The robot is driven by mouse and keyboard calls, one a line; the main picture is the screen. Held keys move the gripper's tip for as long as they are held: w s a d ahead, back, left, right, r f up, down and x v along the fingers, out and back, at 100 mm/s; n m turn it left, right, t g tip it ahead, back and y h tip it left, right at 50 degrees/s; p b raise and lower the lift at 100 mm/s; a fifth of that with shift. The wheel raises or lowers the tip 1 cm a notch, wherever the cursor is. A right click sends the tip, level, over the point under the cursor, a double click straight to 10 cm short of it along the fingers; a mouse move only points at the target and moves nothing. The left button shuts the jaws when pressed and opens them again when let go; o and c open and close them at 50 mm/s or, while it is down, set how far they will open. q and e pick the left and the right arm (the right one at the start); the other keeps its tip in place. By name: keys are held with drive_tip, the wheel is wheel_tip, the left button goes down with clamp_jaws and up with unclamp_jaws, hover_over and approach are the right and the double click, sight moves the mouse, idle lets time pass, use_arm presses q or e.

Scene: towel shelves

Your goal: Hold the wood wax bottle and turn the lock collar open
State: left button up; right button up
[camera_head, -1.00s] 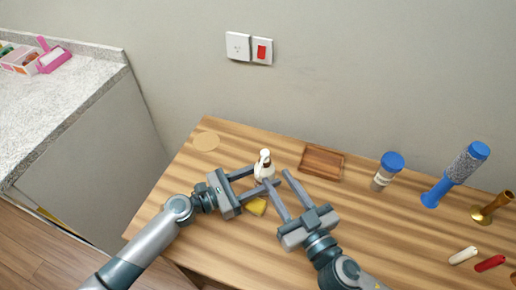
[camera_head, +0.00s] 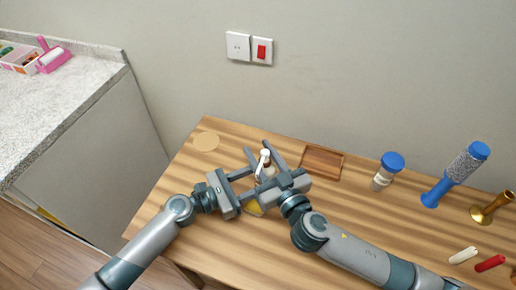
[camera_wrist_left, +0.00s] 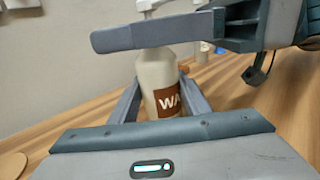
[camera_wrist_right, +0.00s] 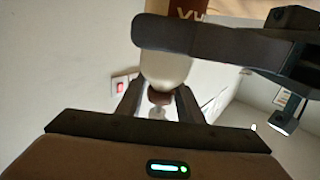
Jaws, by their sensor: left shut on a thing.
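The wood wax bottle (camera_head: 266,171) stands upright near the table's back edge, cream with a brown label and a white pump top. It also shows in the left wrist view (camera_wrist_left: 155,75). My left gripper (camera_wrist_left: 160,88) is shut on its body from both sides. My right gripper (camera_head: 257,147) is at the bottle's neck, its fingers apart. In the right wrist view, the brown lock collar (camera_wrist_right: 159,97) lies between these fingers, with a gap visible on each side. One right finger crosses in front of the bottle's upper part in the left wrist view.
A yellow item (camera_head: 254,208) lies close beneath the grippers. A wooden tray (camera_head: 322,174) is right of the bottle, and a blue-lidded jar (camera_head: 391,162) stands farther right. A round coaster (camera_head: 206,141) lies left. The front middle table is clear except for my arms.

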drive_tip(key=shift+w+a, duration=0.3)
drive_tip(key=shift+w, duration=0.25)
drive_tip(key=c, duration=0.8)
